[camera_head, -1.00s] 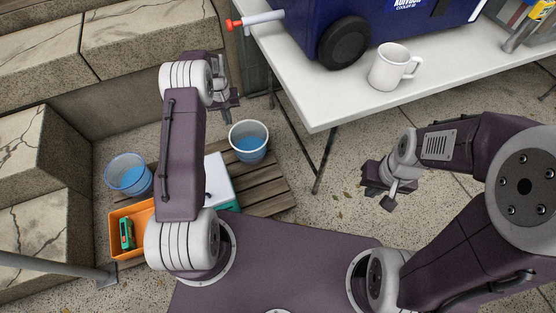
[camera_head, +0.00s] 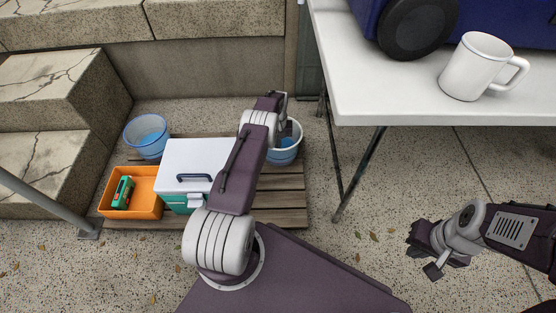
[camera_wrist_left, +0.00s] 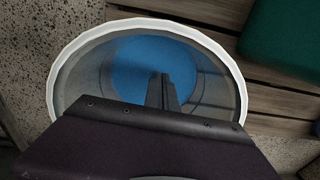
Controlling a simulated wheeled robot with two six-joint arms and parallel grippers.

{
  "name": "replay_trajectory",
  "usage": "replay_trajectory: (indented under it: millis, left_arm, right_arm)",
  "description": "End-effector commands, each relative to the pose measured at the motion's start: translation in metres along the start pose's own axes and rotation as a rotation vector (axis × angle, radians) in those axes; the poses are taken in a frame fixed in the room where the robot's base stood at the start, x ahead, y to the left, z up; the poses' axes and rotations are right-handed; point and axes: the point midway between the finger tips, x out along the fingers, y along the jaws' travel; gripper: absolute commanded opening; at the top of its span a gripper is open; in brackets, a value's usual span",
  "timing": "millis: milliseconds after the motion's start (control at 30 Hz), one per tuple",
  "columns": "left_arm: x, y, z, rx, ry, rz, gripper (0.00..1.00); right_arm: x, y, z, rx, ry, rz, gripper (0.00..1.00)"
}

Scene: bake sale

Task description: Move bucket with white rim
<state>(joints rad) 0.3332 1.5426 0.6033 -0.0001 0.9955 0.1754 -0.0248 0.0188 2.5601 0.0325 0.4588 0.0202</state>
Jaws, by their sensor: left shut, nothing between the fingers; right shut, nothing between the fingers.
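The bucket with the white rim (camera_head: 288,152) is a clear bucket with a blue inside bottom, standing at the back right of the wooden pallet. My left arm hides part of it in the head view. In the left wrist view its white rim (camera_wrist_left: 236,76) and blue bottom (camera_wrist_left: 125,65) fill the middle. My left gripper (camera_wrist_left: 163,88) is shut and empty, its fingers showing in front of the bucket's opening; whether they are inside the rim I cannot tell. My right gripper (camera_head: 428,256) is shut and empty, over bare floor at the right.
A blue-rimmed bucket (camera_head: 148,136), an orange bin (camera_head: 147,187) with a green item (camera_head: 123,192) and a white-lidded cooler (camera_head: 196,158) share the pallet (camera_head: 284,198). A white table (camera_head: 400,103) bears a mug (camera_head: 478,67) and blue cooler. Stone steps stand left.

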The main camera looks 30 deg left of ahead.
Motion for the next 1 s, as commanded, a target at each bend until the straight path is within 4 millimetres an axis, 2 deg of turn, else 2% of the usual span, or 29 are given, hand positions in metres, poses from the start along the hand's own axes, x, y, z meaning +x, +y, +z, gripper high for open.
replay_trajectory:
  millis: [33,67,100,200,500,900,1000]
  left_arm:
    - [0.021,0.000,0.000,0.000,-0.001,0.000,0.00]
    - [0.023,0.000,0.001,0.000,0.000,0.000,0.00]
    - [0.011,0.000,0.005,0.001,-0.001,0.000,0.00]
    - [0.010,0.000,0.015,0.001,-0.003,0.000,0.00]
    - [0.013,0.000,0.037,0.000,-0.001,0.000,0.00]
    - [0.012,0.000,0.040,0.000,0.000,0.000,0.00]
    - [0.008,0.000,0.045,0.000,-0.003,-0.001,0.00]
  right_arm:
    - [0.018,0.000,0.002,0.000,0.000,0.000,0.00]
    - [0.019,0.000,0.002,0.000,-0.001,0.000,0.00]
    - [0.007,0.000,0.001,0.000,-0.001,0.000,0.00]
    - [0.004,0.000,0.000,0.000,0.000,0.000,0.00]
    - [0.009,0.000,0.001,0.000,0.000,0.000,0.00]
    - [0.009,0.000,0.001,0.000,0.000,0.000,0.00]
    - [-0.001,0.000,0.000,0.000,0.000,0.000,0.00]
